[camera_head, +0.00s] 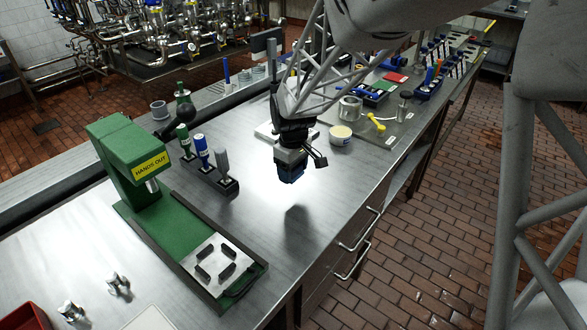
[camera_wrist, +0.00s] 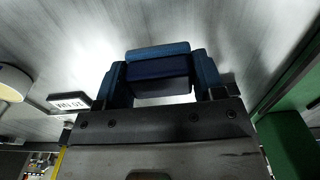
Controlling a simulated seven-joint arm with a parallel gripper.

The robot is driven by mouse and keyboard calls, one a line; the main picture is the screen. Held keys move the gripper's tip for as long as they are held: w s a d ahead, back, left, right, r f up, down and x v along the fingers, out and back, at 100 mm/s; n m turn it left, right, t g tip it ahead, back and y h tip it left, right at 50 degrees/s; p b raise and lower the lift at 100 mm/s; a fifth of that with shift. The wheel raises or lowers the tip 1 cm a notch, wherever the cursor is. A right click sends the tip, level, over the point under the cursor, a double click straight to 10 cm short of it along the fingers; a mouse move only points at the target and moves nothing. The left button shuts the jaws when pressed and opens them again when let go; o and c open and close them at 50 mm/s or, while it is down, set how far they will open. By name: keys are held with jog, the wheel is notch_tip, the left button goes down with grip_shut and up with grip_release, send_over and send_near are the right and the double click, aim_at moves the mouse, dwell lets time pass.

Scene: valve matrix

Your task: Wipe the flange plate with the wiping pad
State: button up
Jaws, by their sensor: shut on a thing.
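My gripper (camera_head: 291,176) hangs above the middle of the steel bench, with its shadow on the bench below. It is shut on a dark blue block, which I take to be the wiping pad; the pad shows between the fingers in the wrist view (camera_wrist: 158,68). The pad is clear of the bench. A light metal plate (camera_head: 219,257) with several dark raised bars lies on the green press base, to the lower left of my gripper. A pale flat plate (camera_head: 264,132) lies partly hidden behind my gripper. I cannot tell which one is the flange plate.
The green press (camera_head: 128,150) stands left, marked "HANDS OUT". Handled tools (camera_head: 202,152) stand upright between it and my gripper. A cream-topped tub (camera_head: 340,134) and a yellow tool (camera_head: 376,122) lie behind right. The bench in front of my gripper is clear to its right edge.

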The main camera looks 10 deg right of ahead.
jog(key=w+a+r, duration=0.2)
jog(key=w+a, duration=0.1)
jog(key=w, duration=1.3)
jog(key=w+a+r, duration=0.2)
jog(key=w+a, duration=0.1)
jog(key=w, duration=1.4)
jog(key=shift+w+a, duration=0.15)
